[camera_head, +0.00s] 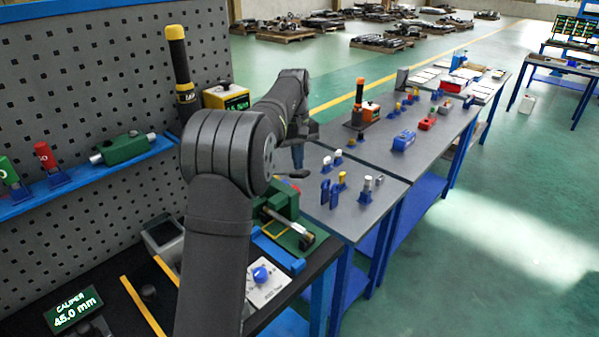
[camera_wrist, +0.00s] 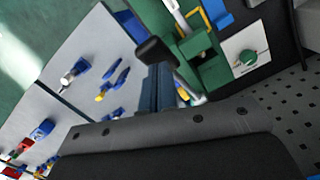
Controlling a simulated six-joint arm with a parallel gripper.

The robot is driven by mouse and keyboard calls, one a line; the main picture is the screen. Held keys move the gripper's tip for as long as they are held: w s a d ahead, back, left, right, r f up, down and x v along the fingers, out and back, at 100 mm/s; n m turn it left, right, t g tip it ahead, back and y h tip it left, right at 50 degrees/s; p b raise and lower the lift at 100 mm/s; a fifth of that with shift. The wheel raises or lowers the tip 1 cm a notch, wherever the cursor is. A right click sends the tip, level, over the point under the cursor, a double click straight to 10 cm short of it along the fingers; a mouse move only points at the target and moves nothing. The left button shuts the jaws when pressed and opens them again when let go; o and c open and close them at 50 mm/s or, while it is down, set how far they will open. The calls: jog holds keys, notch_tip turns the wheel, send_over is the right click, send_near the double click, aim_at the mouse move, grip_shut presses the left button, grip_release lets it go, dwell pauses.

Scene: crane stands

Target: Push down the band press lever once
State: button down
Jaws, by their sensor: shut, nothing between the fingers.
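A white panel with a knob (camera_head: 268,284) lies in front of the press. Small blue holders (camera_head: 332,192) stand on the grey table to the right. A yellow-and-black tool (camera_head: 181,70) stands upright at the pegboard.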

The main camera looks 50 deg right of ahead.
aim_at(298, 172)
jog(key=shift+f, duration=2.25)
jog(key=shift+w+d+r, duration=0.2)
jog(key=shift+w, duration=0.25)
jog(key=shift+w+d+r, duration=0.15)
jog(key=shift+w, duration=0.35)
jog(key=shift+w+d+r, duration=0.2)
jog(key=shift+w, duration=0.25)
notch_tip(298, 172, up, 12)
jog(key=w, duration=0.1)
jog(key=shift+d, duration=0.2)
jog(key=shift+w, duration=0.1)
